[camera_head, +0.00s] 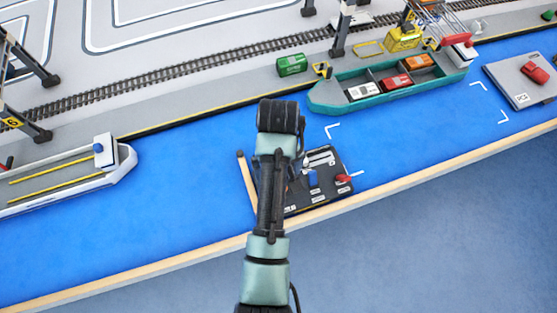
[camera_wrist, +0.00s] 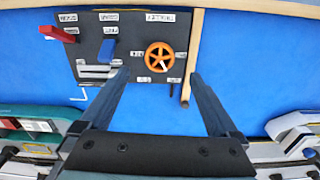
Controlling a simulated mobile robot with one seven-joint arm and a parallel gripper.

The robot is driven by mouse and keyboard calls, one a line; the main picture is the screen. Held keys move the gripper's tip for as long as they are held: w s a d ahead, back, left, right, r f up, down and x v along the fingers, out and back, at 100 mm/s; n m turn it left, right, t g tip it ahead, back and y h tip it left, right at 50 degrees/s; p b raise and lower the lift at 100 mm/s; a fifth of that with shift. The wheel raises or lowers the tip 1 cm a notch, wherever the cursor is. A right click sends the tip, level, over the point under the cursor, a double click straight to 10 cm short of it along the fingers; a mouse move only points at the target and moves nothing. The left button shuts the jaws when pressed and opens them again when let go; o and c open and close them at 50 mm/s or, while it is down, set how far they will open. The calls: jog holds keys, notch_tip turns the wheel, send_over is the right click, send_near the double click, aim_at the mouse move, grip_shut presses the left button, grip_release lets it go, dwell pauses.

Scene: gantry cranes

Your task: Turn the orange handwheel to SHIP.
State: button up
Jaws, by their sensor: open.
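The orange handwheel (camera_wrist: 159,57) is on a dark control panel (camera_wrist: 125,45) in the wrist view. Its white pointer mark points down and slightly right; the small labels around it are too blurred to read. My gripper (camera_wrist: 160,76) is open and empty, its two fingers apart on either side of the wheel in the picture. No contact with the wheel shows. In the head view, my arm covers the wheel and the gripper, and part of the panel (camera_head: 333,190) shows beside it.
The panel also carries a red lever (camera_wrist: 58,34), a blue lever (camera_wrist: 107,48) and a grey slotted fitting (camera_wrist: 98,72). A teal ship (camera_head: 335,97) with containers and a white ship (camera_head: 110,165) lie on the blue water.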

notch_tip(320, 180, up, 5)
dwell(1.6)
